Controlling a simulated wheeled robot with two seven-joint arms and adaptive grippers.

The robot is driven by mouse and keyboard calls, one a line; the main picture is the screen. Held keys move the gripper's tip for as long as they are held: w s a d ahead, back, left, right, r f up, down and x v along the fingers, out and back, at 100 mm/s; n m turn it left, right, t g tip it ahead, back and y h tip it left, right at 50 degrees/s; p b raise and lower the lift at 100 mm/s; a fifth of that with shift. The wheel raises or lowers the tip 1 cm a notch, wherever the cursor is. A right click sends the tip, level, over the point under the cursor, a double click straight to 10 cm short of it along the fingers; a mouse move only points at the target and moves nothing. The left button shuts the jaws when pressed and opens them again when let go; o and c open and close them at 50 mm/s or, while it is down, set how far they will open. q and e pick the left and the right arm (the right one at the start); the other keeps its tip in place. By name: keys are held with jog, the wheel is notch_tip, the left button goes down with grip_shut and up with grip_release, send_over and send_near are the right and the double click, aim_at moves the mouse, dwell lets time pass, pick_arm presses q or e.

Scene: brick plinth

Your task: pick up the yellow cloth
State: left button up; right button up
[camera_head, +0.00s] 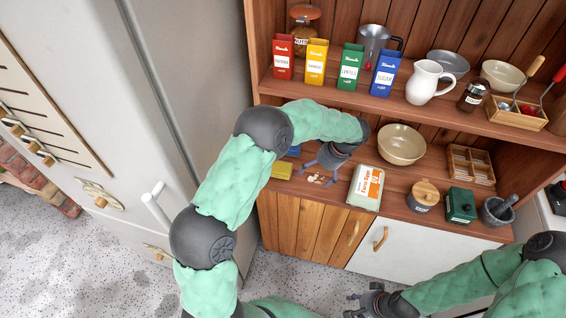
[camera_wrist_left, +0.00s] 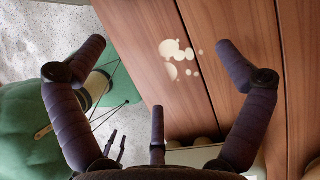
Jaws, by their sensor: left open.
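A small folded yellow cloth (camera_head: 282,170) lies on the left part of the wooden counter, near its front edge. I do not see it in the left wrist view. My left gripper (camera_head: 321,173) is open and empty, just right of the cloth and apart from it, over the counter. In the left wrist view, its spread fingers (camera_wrist_left: 160,62) have bare wood and pale spots between them. My right gripper (camera_head: 358,299) is low at the bottom of the head view, in front of the cabinet and far from the cloth. Its jaw opening is unclear.
Pale bits (camera_head: 317,179) lie on the counter under my left gripper. A blue item (camera_head: 293,151), partly hidden by my arm, lies behind the cloth. An egg carton (camera_head: 367,187) and bowl (camera_head: 402,144) stand to the right. The shelf (camera_head: 330,95) overhangs behind.

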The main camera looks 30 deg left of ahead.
aim_at(288, 171)
pick_arm(q)
jog(key=a, duration=0.2)
jog(key=s+a+b, duration=0.1)
jog(key=a, duration=0.2)
jog(key=s+a+b, duration=0.1)
jog(key=a, duration=0.2)
jog(key=shift+s, duration=0.15)
jog(key=a, duration=0.2)
jog(key=s+a+b, duration=0.1)
jog(key=shift+a+b, duration=0.3)
jog(key=shift+a, duration=0.1)
jog(key=b+x, duration=0.1)
jog(key=x, duration=0.2)
jog(key=shift+d, duration=0.2)
jog(key=shift+f, duration=0.15)
jog(key=c, duration=1.2)
